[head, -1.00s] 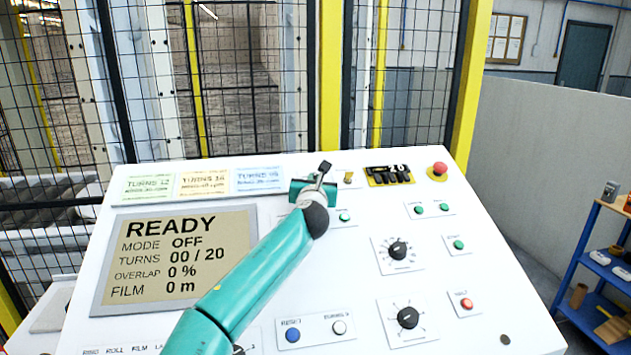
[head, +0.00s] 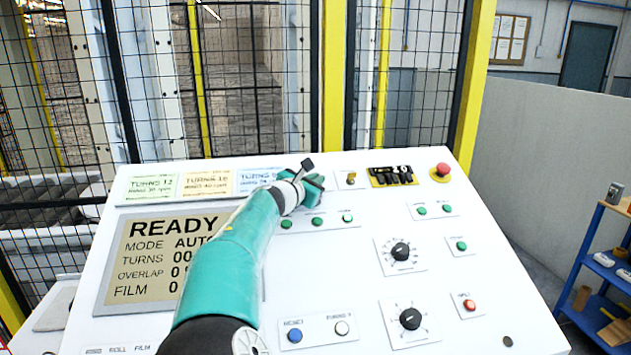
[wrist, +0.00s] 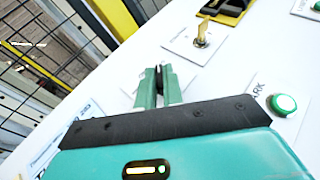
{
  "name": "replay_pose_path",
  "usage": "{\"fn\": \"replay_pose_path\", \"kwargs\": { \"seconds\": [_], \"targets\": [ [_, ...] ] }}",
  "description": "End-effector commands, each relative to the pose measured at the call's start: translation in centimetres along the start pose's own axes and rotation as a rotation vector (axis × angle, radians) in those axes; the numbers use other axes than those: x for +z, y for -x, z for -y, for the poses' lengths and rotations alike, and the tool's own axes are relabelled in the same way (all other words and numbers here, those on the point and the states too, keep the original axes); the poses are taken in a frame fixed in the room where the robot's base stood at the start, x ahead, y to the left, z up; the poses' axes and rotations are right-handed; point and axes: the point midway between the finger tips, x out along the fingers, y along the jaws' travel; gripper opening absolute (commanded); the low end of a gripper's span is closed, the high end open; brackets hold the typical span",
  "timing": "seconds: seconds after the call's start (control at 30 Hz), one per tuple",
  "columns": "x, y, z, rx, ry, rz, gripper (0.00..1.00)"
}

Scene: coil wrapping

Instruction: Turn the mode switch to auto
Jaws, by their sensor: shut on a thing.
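My gripper (head: 314,183) is at the top of the white control panel, just right of the turns labels. In the wrist view its green fingers (wrist: 158,85) are closed on a small dark knob (wrist: 159,72), the mode switch, of which little shows between them. In the head view the gripper hides the switch. The panel's display (head: 165,250) reads READY and MODE AUTO; my arm covers the right ends of its lower lines.
A brass key switch (head: 351,179) is just right of the gripper; it also shows in the wrist view (wrist: 201,35). A red emergency stop (head: 442,169) is at the upper right. A wire fence stands behind the panel.

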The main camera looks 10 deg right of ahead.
Motion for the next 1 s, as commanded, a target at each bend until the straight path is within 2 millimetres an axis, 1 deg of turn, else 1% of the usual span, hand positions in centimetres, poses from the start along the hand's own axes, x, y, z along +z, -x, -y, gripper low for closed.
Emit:
{"fn": "replay_pose_path", "kwargs": {
  "seconds": [0.03, 0.63, 0.67, 0.7, 0.77, 1.0],
  "targets": [
    [-0.35, -0.06, -0.02, -0.009, -0.005, -0.006, 0.0],
    [-0.62, -0.05, -0.02, -0.037, -0.015, -0.009, 0.0],
    [-0.63, -0.05, -0.02, -0.037, -0.015, -0.009, 0.13],
    [-0.64, -0.05, -0.01, -0.037, -0.015, -0.009, 0.2],
    [-0.66, -0.05, -0.01, -0.037, -0.015, -0.009, 0.31],
    [-0.48, -0.07, 0.04, -0.038, -0.015, -0.007, 0.31]
  ]
}}
